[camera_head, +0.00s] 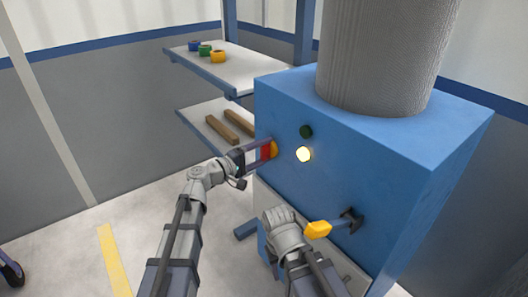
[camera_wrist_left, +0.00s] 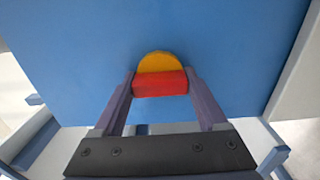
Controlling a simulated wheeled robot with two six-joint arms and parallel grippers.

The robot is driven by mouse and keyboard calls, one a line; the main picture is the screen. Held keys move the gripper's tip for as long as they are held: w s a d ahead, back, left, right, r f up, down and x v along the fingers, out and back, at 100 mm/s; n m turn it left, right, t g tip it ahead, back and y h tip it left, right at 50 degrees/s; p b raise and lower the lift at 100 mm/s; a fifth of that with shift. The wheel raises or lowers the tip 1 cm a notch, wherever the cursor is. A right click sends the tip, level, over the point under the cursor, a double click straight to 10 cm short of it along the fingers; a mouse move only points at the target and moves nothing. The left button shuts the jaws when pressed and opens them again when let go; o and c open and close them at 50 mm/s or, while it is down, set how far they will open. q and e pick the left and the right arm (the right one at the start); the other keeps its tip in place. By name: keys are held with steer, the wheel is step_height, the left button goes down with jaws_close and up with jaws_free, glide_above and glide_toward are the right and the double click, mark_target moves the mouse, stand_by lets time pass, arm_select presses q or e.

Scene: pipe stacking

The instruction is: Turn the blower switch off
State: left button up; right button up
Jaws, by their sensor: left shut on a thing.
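The blower switch is a red handle (camera_head: 265,151) in front of a yellow round plate (camera_head: 274,149) on the left part of the blue box's front. In the left wrist view, the red handle (camera_wrist_left: 160,83) lies level across the picture, with the yellow plate (camera_wrist_left: 156,62) showing as a half disc above it. My left gripper (camera_head: 263,152) is shut on the red handle, with one finger at each end of it in the left wrist view (camera_wrist_left: 160,86).
Left are shelves with coloured rings (camera_head: 218,57) and wooden bars (camera_head: 222,129).

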arm_select(q)
steer(key=o, duration=1.3)
steer(key=v, duration=0.8)
